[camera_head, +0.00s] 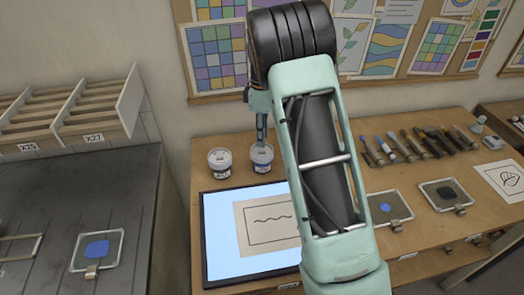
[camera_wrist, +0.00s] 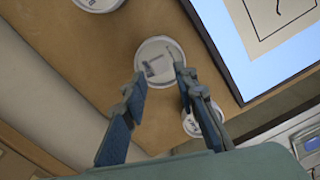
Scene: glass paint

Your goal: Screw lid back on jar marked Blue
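Two small white jars stand near the back of the bench in the head view: a left jar (camera_head: 219,162) and a right jar (camera_head: 262,158). My gripper (camera_head: 262,132) points down at the right jar. In the wrist view my gripper (camera_wrist: 160,78) has its two fingers apart with nothing between them. The right jar's round pale top (camera_wrist: 160,62) shows just beyond the fingertips, with grey marks I cannot read. The left jar (camera_wrist: 192,122) is partly behind one finger. A third round white top (camera_wrist: 98,3) is cut off at the upper edge. I cannot tell which is marked Blue.
A lit light pad (camera_head: 222,232) with a line drawing lies in front of the jars. Several brushes and tools (camera_head: 420,143) lie at the right. Framed pieces with blue (camera_head: 385,208) and dark (camera_head: 447,192) patches lie before them. A dark bench (camera_head: 60,195) stands at left.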

